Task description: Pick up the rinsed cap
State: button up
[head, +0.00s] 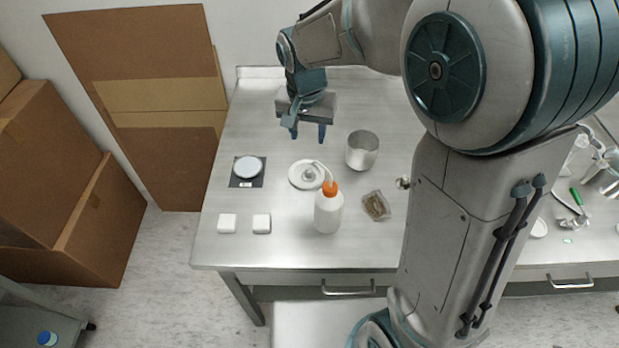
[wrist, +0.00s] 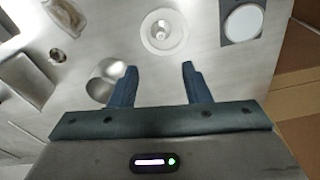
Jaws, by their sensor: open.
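A white round piece with a raised metallic centre (head: 308,175), which looks like the cap, lies flat on the steel table. It also shows in the wrist view (wrist: 150,40), beyond my fingertips. My gripper (head: 308,134) is open and empty, with its fingers pointing down above the back part of the table, behind the round piece. In the wrist view the two blue fingers (wrist: 159,70) are apart with bare table between them. The fingers do not touch the round piece, and nothing covers it in the wrist view.
A steel cup (head: 362,151) stands close right of the round piece. An orange-topped white bottle (head: 328,212) stands in front, its spout reaching toward the piece. A brown packet (head: 376,205), a dark pad with a white disc (head: 248,167) and two white blocks (head: 228,223) lie around.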

aim_at(309, 171)
jog(key=f, duration=0.4)
jog(key=w+f+p, duration=0.1)
jog(key=f, duration=0.4)
jog(key=f+p, duration=0.1)
jog(key=f, duration=0.4)
jog(key=shift+w+d, duration=0.1)
jog(key=shift+w, duration=0.15)
jog(key=shift+c, duration=0.2)
grip_shut()
